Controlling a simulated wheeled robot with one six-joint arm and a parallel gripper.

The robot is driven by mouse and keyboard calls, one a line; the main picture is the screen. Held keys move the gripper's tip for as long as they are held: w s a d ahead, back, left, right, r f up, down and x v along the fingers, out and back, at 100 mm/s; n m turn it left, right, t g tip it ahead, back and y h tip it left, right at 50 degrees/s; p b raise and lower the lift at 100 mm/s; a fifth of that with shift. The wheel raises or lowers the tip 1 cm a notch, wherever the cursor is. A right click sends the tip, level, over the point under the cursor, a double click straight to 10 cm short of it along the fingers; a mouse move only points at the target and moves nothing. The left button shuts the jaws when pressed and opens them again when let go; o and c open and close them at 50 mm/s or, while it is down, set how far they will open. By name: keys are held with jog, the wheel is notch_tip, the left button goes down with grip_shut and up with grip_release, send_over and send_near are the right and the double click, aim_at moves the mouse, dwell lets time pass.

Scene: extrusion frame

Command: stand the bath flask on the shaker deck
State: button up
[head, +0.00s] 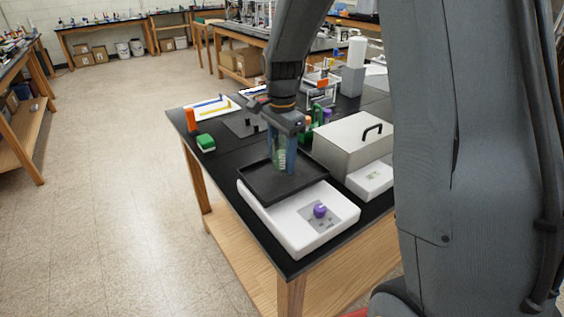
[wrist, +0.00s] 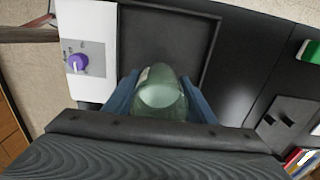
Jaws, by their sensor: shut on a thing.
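The bath flask (head: 279,155) is a greenish see-through vessel held upright between my blue fingers. My gripper (head: 284,168) is shut on it and points down over the shaker deck (head: 262,187), a black rimmed tray on a white base with a purple knob. I cannot tell whether the flask's bottom touches the deck. In the wrist view the flask (wrist: 160,92) shows between the two fingers, with the black deck (wrist: 165,38) beyond it. The fingers and gripper body hide part of the flask.
A grey lidded box (head: 345,150) with a black handle stands close to the right of the shaker. A green block (head: 206,142) and an orange block (head: 191,119) are at the left bench edge. Coloured bottles (head: 318,114) stand behind my gripper.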

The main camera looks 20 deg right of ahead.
jog(key=shift+f, duration=1.3)
jog(key=shift+f, duration=0.1)
jog(key=o, duration=1.1)
jog(key=shift+c, duration=0.2)
notch_tip(320, 180, up, 12)
jog(key=b, duration=0.3)
